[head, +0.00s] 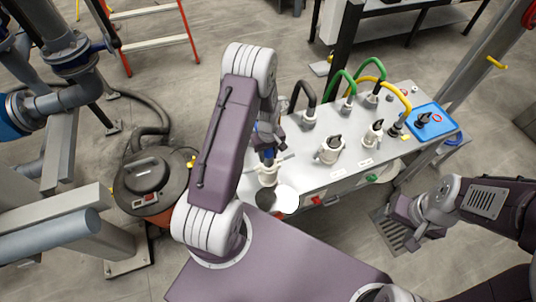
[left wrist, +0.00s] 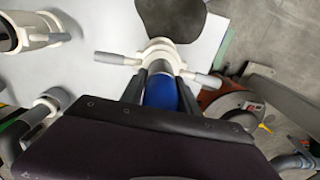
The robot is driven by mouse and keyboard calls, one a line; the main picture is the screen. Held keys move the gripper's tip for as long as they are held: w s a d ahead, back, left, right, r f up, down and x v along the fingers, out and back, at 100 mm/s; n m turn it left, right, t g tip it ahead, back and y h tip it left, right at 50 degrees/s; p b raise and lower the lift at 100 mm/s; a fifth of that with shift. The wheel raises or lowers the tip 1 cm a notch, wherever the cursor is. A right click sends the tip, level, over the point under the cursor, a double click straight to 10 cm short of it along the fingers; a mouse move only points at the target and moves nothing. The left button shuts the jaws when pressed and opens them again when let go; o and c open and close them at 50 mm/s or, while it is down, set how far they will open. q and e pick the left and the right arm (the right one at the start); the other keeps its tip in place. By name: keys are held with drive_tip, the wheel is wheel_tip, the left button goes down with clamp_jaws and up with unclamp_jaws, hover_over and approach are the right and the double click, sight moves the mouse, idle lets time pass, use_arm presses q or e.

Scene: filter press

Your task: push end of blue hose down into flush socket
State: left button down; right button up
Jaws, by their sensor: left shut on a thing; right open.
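My left gripper (head: 268,140) is shut on the blue hose (head: 268,155), above the near left part of the grey bench. In the left wrist view the blue hose (left wrist: 161,93) sits between the two dark fingers. A white socket (head: 267,174) with side levers stands directly below the hose in the head view; it also shows in the left wrist view (left wrist: 161,52), just beyond the fingers. The hose end lines up with the socket mouth, but the fingers hide how deep it sits. My right gripper (head: 408,222) is open and empty, off the bench at the right.
Two other white lever sockets (head: 330,150) (head: 373,133) stand on the bench (head: 305,175). Black, green and yellow hoses (head: 372,72) arch along its back. A blue tray (head: 450,126) lies at its right end. A drum vacuum (head: 155,182) stands on the floor at the left.

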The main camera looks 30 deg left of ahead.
use_arm(q)
drive_tip(key=c, duration=0.8)
unclamp_jaws()
wheel_tip(320, 180, up, 9)
drive_tip(key=shift+r+b, duration=0.1)
drive_tip(key=shift+b, duration=0.6)
